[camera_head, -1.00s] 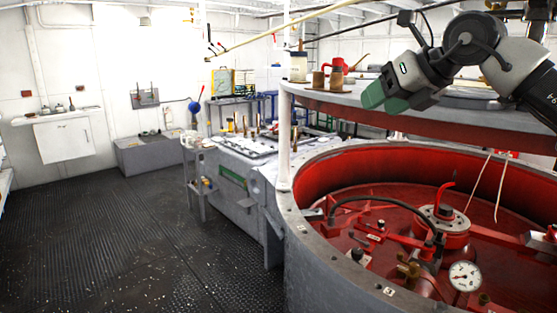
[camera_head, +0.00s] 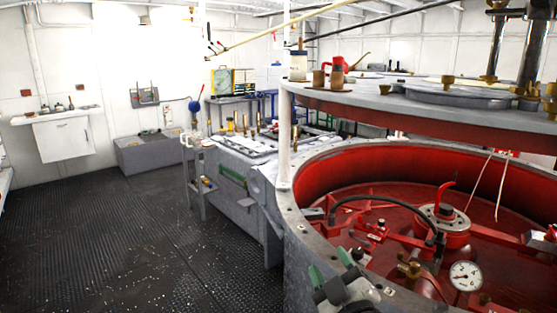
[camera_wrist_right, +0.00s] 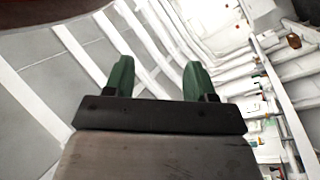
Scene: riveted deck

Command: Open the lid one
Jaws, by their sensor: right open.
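A large round grey lid (camera_head: 375,97) with a red underside edge is held up above a grey tub (camera_head: 300,235) with a red interior. A clear gap shows between the lid and the tub's rim, so the lid stands raised. My right gripper (camera_head: 333,268) is low in the head view, in front of the tub's near left wall. Its green fingers are apart and empty, as the right wrist view (camera_wrist_right: 158,78) also shows. It is well below the lid and not touching it. My left gripper is not in view.
A pressure gauge (camera_head: 465,276), red machinery and a black hose fill the tub. A white post (camera_head: 285,140) stands at its left edge. A red pot (camera_head: 337,70) and cups sit on the lid. A cluttered workbench (camera_head: 245,160) stands behind; the dark floor (camera_head: 120,240) at left is clear.

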